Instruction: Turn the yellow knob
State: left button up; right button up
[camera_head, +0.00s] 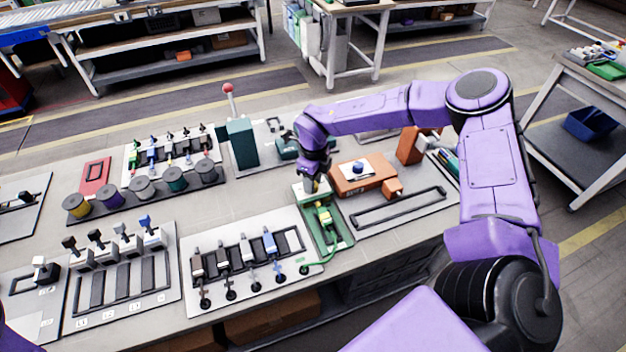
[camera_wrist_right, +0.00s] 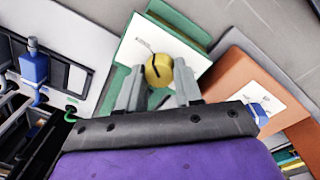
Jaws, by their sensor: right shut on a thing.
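The yellow knob (camera_wrist_right: 158,70) is round with a dark slot line across its face, and shows in the right wrist view on a white plate (camera_wrist_right: 135,48) set on a green unit. In the head view this green unit (camera_head: 341,236) stands at the front of the table, and the knob is hidden by the gripper. My right gripper (camera_head: 311,188) points down over the unit's back part. Its two grey fingers, also in the right wrist view (camera_wrist_right: 159,82), are shut on the yellow knob, one on each side. My left gripper is out of view.
An orange unit (camera_head: 364,184) with a blue knob (camera_head: 358,167) stands right of the green one. A board with several levers (camera_head: 195,288) lies to its left. Several spools (camera_head: 108,195) and a dark green block (camera_head: 241,143) stand farther back.

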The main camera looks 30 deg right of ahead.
jog(key=shift+n, duration=0.6)
jog(key=o, duration=1)
jog(key=shift+o, duration=0.2)
notch_tip(320, 180, up, 10)
jog(key=b, duration=0.2)
jog(key=shift+w+d+r, duration=0.2)
jog(key=shift+r, duration=0.05)
